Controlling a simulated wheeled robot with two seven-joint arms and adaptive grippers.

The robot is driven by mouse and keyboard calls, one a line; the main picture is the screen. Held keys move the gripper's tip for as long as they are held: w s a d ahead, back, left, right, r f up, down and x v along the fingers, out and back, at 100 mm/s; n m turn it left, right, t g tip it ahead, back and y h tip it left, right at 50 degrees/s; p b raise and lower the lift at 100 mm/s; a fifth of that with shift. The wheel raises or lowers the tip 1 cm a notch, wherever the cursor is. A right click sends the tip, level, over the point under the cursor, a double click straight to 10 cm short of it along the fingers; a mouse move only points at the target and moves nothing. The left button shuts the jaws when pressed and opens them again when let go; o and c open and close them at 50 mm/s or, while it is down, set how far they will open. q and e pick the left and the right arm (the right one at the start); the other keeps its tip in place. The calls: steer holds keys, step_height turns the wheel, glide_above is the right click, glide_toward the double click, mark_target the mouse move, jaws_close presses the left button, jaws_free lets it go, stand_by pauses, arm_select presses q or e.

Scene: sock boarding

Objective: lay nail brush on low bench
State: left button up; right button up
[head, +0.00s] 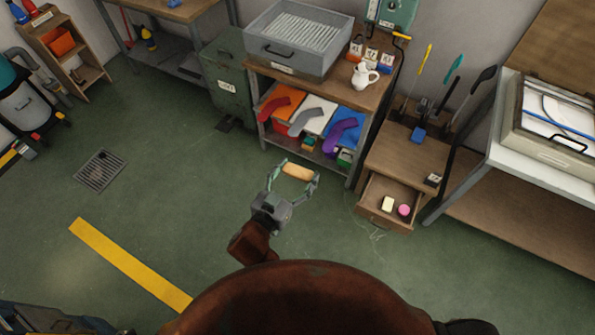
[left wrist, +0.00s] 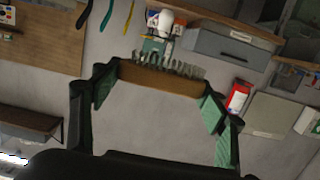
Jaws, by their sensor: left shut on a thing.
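The nail brush (head: 298,171) is a small tan block in the head view. In the left wrist view, the nail brush (left wrist: 160,80) shows a brown wooden back and grey bristles. My left gripper (head: 293,178) is shut on it, with a green-padded finger at each end. It holds the brush over the open floor, in front of the shelf unit. A low wooden surface (head: 500,220) lies at the right, under a white-topped table; it may be the low bench. My right gripper is not in view.
A wooden cabinet (head: 408,150) with an open drawer (head: 383,217) stands right of my left gripper; the drawer holds a pale block and a pink round thing. The shelf unit (head: 345,92) bears a grey tray (head: 285,55) and a white jug (head: 364,76).

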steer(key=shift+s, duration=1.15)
